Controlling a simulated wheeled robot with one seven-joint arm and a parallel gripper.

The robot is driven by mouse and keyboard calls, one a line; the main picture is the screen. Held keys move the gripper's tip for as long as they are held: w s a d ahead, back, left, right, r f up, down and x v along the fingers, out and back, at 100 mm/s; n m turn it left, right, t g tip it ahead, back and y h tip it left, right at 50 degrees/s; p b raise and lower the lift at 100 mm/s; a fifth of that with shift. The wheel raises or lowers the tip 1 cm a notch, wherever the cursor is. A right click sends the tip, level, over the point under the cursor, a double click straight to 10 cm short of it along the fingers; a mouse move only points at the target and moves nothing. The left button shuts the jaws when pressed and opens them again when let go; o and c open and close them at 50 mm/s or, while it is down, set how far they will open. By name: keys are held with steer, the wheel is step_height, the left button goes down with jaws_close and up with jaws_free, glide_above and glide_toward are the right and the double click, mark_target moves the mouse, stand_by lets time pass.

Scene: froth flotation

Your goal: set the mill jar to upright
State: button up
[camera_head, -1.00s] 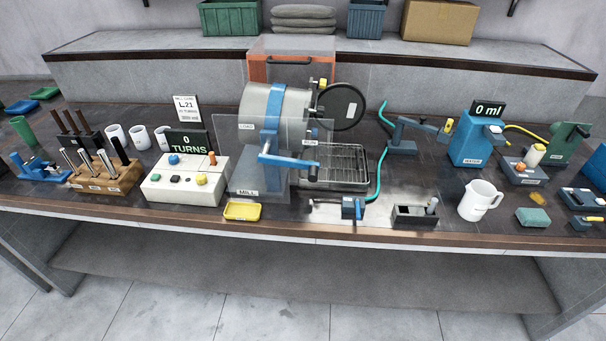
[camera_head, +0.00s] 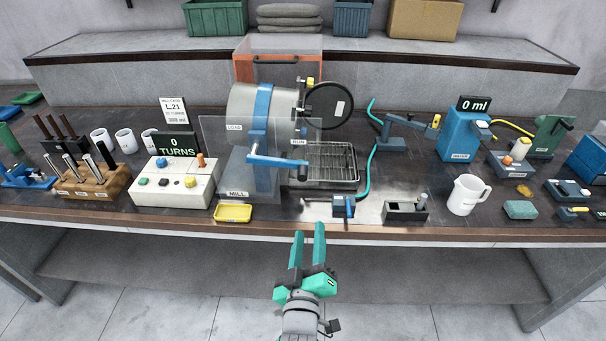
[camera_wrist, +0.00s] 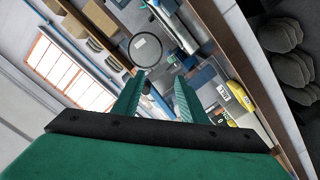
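The mill jar (camera_head: 243,108) is a grey-silver drum with a blue band, lying sideways on the mill stand (camera_head: 253,183). Its round dark lid (camera_head: 330,104) is swung open at the right end. A blue crank handle (camera_head: 278,160) sticks out at the front, beside LOAD and RUN labels. My gripper (camera_head: 309,236) is open and empty in front of the bench edge, below and right of the mill. In the wrist view the two green fingers (camera_wrist: 157,100) are apart with nothing held between them. The round lid also shows in the wrist view (camera_wrist: 146,50).
A control box (camera_head: 172,184) with a "0 TURNS" display stands left of the mill. A yellow tray (camera_head: 233,213) lies in front of it. A wire rack (camera_head: 330,165), a small blue clamp (camera_head: 343,206) and a white jug (camera_head: 467,195) stand to the right.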

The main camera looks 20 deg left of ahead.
mark_target(303, 182)
steer(key=w+a+r+n+y, duration=0.1)
steer(key=w+a+r+n, duration=0.15)
steer(key=r, duration=0.45)
steer(key=x, duration=1.1)
steer(key=shift+w+a, duration=0.1)
steer(key=shift+a, duration=0.15)
steer(key=shift+c, duration=0.4)
jaws_close()
